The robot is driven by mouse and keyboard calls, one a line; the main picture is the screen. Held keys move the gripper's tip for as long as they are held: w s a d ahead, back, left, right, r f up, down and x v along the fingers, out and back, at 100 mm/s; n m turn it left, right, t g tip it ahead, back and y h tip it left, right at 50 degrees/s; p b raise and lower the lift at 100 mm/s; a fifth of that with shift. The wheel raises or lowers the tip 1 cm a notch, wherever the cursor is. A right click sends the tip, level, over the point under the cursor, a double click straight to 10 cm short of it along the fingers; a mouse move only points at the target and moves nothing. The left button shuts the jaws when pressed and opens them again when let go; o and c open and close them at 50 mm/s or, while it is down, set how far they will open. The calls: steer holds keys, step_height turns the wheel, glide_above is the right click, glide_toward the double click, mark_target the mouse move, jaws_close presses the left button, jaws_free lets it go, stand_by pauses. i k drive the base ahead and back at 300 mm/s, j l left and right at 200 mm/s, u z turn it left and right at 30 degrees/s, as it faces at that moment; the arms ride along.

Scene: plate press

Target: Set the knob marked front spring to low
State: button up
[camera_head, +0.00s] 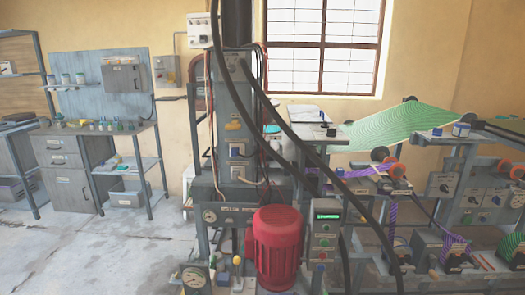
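No knob can be picked out as the one marked front spring; the lettering is too small to read. Small knobs and dials show on grey boxes of the machine at the right, one of them a box with a dark knob (443,186). A grey control post (324,243) with a green display and coloured buttons stands in the lower middle. A round gauge (194,277) sits at the lower left of the machine. My gripper is not in view.
A red motor (277,247) stands in front of the grey machine column (236,115). Dark hoses (290,135) arc across the middle. Green patterned sheet (410,125) stretches at the right. A workbench (85,131) stands at the left. Floor (120,240) at the lower left is clear.

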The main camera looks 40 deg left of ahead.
mark_target(330, 132)
steer(key=u, duration=1.15)
